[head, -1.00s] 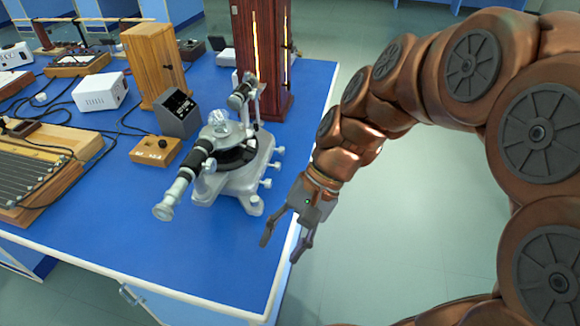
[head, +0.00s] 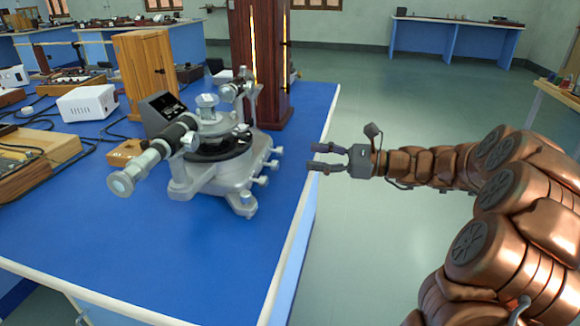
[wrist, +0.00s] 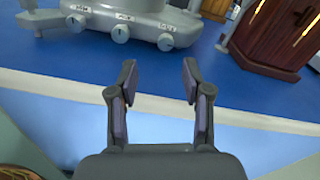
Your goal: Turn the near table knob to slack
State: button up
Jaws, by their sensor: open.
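A grey metal spectrometer (head: 215,170) stands on the blue bench, its telescope tube pointing to the near left. Three small silver knobs stick out of its right side: near (head: 264,180), middle (head: 271,164) and far (head: 278,150). In the wrist view they run from left to right: near (wrist: 76,22), middle (wrist: 120,33) and far (wrist: 165,41), with small labels above too blurred to read surely. My gripper (head: 311,156) is open and empty, right of the knobs and apart from them. In the wrist view its fingers (wrist: 158,72) point toward the base.
The bench (head: 130,260) has a pale edge below my gripper. A dark wooden cabinet (head: 270,60) stands behind the spectrometer. A small wooden box (head: 124,152) and a grey meter (head: 160,112) sit to its left.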

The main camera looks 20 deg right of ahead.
aim_at(289, 165)
jog(key=b+x, duration=0.1)
jog(key=x, duration=0.6)
jog(key=shift+w+b, duration=0.4)
jog(key=shift+w, duration=0.05)
grip_shut()
